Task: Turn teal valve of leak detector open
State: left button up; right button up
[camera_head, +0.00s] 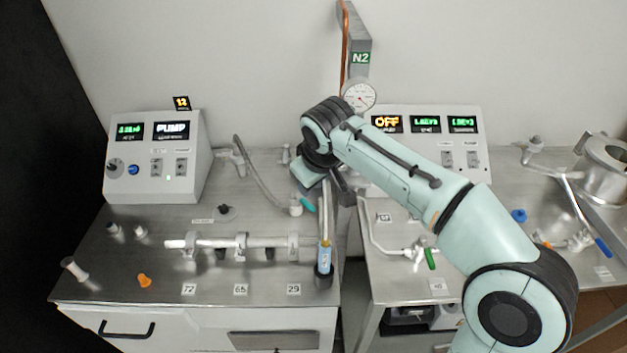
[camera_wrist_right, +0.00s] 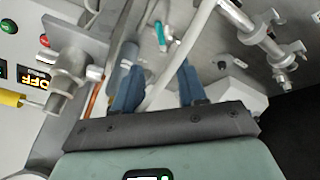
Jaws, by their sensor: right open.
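The teal valve handle (camera_head: 307,204) sits on a white fitting (camera_head: 295,206) near the right edge of the left bench, at the end of a grey hose. The handle also shows in the right wrist view (camera_wrist_right: 160,34), beyond the fingertips. My right gripper (camera_wrist_right: 156,72) is open, its two blue-grey fingers apart with nothing gripped. In the head view my right gripper (camera_head: 318,178) is just above and behind the teal handle, apart from it as far as I can tell. My wrist partly hides the area behind the handle. My left gripper does not show.
A PUMP display box (camera_head: 155,155) stands on the left bench, and an OFF display box (camera_head: 425,135) on the right. A horizontal metal pipe (camera_head: 238,242) and blue-labelled upright tube (camera_head: 325,257) stand in front. A green-handled valve (camera_head: 430,259) is on the right bench.

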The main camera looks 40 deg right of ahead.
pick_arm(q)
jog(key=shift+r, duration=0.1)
pick_arm(e)
jog(key=shift+w, duration=0.1)
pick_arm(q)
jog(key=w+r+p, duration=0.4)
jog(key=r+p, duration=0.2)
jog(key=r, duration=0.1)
pick_arm(e)
jog(key=g+b, duration=0.2)
jog(key=g, duration=0.3)
send_over(308, 204)
jog(key=a, duration=0.2)
jog(key=a+x, duration=0.1)
jog(key=x, duration=0.3)
jog(key=b+x, duration=0.1)
jog(key=x, duration=0.6)
jog(key=shift+w+f, duration=0.2)
jog(key=shift+f, duration=0.05)
jog(key=shift+d+f+t, duration=0.15)
jog(key=shift+f+t, duration=0.15)
jog(key=shift+f, duration=0.2)
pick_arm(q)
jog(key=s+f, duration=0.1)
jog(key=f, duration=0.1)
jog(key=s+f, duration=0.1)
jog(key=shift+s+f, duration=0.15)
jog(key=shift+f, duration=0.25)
pick_arm(e)
grip_shut()
